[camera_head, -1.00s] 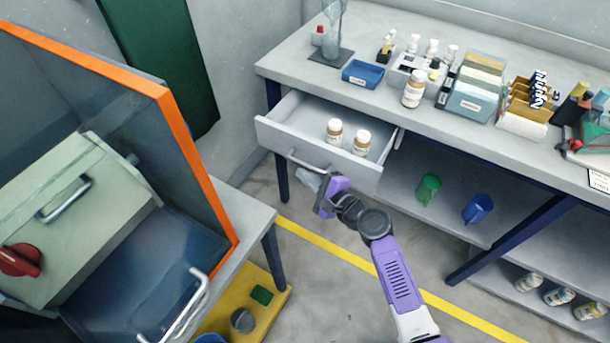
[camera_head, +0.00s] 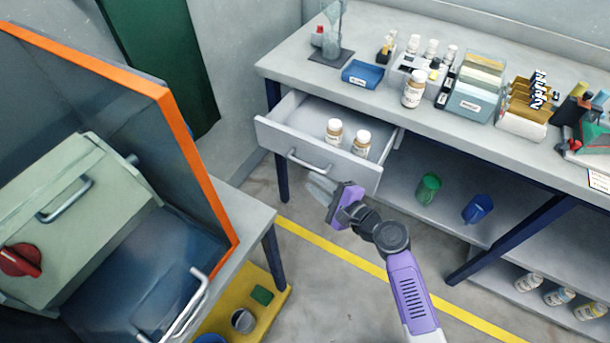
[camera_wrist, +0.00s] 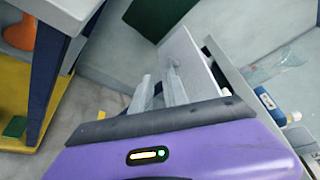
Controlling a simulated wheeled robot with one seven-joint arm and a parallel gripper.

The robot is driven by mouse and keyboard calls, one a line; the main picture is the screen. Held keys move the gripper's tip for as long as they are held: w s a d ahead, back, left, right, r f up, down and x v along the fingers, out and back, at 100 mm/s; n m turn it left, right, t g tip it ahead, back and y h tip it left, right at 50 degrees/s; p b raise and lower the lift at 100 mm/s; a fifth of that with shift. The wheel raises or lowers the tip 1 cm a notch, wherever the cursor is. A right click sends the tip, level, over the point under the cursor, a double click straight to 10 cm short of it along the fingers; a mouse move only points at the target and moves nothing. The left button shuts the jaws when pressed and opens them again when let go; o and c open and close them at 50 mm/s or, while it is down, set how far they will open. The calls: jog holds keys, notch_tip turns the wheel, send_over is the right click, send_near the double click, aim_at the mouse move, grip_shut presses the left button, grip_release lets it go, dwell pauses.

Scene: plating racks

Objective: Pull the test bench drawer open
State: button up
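The test bench drawer (camera_head: 268,132) stands pulled out from under the bench's left end, with two white-labelled bottles with pale caps (camera_head: 334,131) inside. Its metal bar handle (camera_head: 307,162) is on the front panel. My gripper (camera_head: 318,187) is in front of and below the handle, apart from it and empty. In the wrist view, the two grey fingers (camera_wrist: 157,92) show with a gap between them. The drawer front (camera_wrist: 198,68) shows just beyond them.
The bench top (camera_head: 295,65) carries a blue tray (camera_head: 362,75), bottles and racks. An orange-edged enclosure (camera_head: 185,140) stands on another table at left. Floor with a yellow line (camera_head: 335,250) lies between.

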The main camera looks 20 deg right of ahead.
aim_at(308, 167)
jog(key=shift+v, duration=1.6)
jog(key=shift+w+d+r+b+x, duration=0.15)
jog(key=shift+d+b+x, duration=0.35)
jog(key=shift+x, duration=1.25)
jog(key=shift+w+d+r+b+x, duration=0.1)
jog(key=shift+d+b+x, duration=0.2)
jog(key=shift+b+x, duration=1)
jog(key=shift+w+d+r+b+x, duration=0.15)
jog(key=shift+d+x, duration=0.25)
jog(key=shift+x, duration=1.85)
grip_shut()
